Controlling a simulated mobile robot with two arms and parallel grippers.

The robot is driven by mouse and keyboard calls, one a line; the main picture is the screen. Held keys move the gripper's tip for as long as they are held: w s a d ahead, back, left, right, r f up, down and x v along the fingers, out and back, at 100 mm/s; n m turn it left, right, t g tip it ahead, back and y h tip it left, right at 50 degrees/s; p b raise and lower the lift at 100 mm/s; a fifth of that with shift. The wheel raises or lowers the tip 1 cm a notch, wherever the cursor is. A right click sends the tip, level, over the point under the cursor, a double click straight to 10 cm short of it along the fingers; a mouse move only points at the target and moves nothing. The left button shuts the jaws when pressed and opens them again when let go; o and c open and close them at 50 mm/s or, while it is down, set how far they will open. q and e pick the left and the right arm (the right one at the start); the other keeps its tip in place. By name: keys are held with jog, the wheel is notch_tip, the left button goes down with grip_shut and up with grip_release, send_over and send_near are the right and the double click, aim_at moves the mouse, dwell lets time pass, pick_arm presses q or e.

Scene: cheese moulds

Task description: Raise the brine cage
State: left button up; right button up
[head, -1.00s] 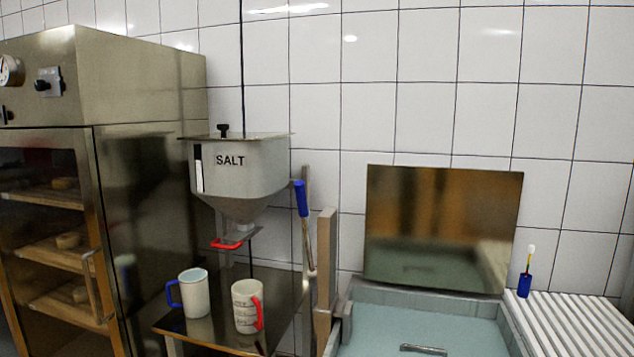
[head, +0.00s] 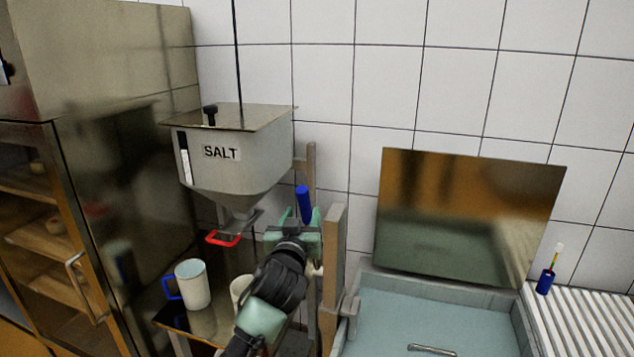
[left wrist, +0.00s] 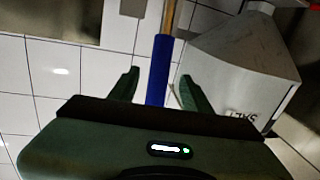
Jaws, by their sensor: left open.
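A lever with a blue grip (head: 303,203) stands beside the wooden post at the tank's left. My left gripper (head: 302,217) is open at the blue grip. In the left wrist view the blue grip (left wrist: 160,68) lies between the two spread fingers of the left gripper (left wrist: 157,83), with gaps on both sides. The brine tank (head: 440,287) holds pale blue-green liquid, and a small metal handle (head: 432,350) shows at its lower edge. The cage itself cannot be made out. My right gripper is not in view.
A salt hopper (head: 235,170) with a red handle (head: 222,239) stands left of the lever. Below it are a blue-handled mug (head: 193,286) and a second mug (head: 240,288), partly hidden by my arm. An upright panel (head: 465,220) rises behind the tank; a slatted rack is at right.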

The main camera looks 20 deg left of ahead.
pick_arm(q)
jog(key=shift+w+r, duration=0.2)
jog(key=shift+r, duration=0.25)
jog(key=shift+w+r+p, duration=0.15)
jog(key=shift+w+p, duration=0.1)
jog(key=shift+p, duration=0.05)
jog(key=w, duration=0.2)
jog(key=w+p, duration=0.1)
jog(key=w+a+p, duration=0.1)
jog(key=w, duration=0.1)
jog(key=shift+w, duration=0.65)
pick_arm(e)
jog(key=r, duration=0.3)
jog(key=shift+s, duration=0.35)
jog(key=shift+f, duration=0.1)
pick_arm(q)
jog(key=shift+f, duration=0.2)
grip_shut()
